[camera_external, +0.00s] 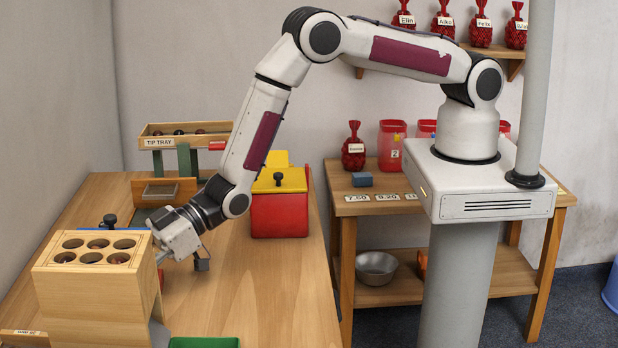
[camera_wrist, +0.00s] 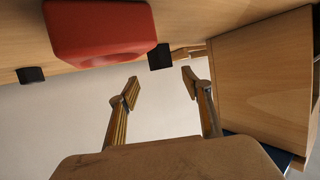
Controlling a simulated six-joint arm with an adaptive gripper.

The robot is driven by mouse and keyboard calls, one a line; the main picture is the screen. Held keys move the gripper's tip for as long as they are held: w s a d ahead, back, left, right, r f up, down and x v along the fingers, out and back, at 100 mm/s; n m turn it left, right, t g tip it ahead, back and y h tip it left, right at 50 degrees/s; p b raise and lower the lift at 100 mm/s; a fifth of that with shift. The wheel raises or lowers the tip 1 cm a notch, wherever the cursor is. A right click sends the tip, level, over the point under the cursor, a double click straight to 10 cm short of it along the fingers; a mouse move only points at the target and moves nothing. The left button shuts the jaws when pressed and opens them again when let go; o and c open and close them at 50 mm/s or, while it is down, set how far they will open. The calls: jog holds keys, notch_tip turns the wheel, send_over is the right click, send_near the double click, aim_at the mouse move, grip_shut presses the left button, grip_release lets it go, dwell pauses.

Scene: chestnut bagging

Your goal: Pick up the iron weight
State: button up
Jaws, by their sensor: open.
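I cannot clearly pick out the iron weight in either view. In the wrist view, two small dark blocks, one beside a red block (camera_wrist: 105,30) and one further left (camera_wrist: 30,75), show at the table's edge; I cannot tell what they are. My gripper (camera_wrist: 160,88) is open, with nothing between its two fingers. In the external view my gripper (camera_external: 163,256) is low over the table, just behind and right of the wooden box with round holes (camera_external: 95,300), which hides its fingertips. The box's side (camera_wrist: 250,80) stands right of my fingers in the wrist view.
A dark knob (camera_external: 110,220) rises from a blue thing behind the holed box. A red and yellow bin (camera_external: 279,213) stands to the right. The tip tray (camera_external: 160,142) stands at the back. A green thing (camera_external: 204,342) lies at the front. The table's right front is bare.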

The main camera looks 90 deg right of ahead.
dwell(0.4)
jog(key=shift+x, duration=2.6)
jog(key=shift+s+a, duration=0.1)
grip_shut()
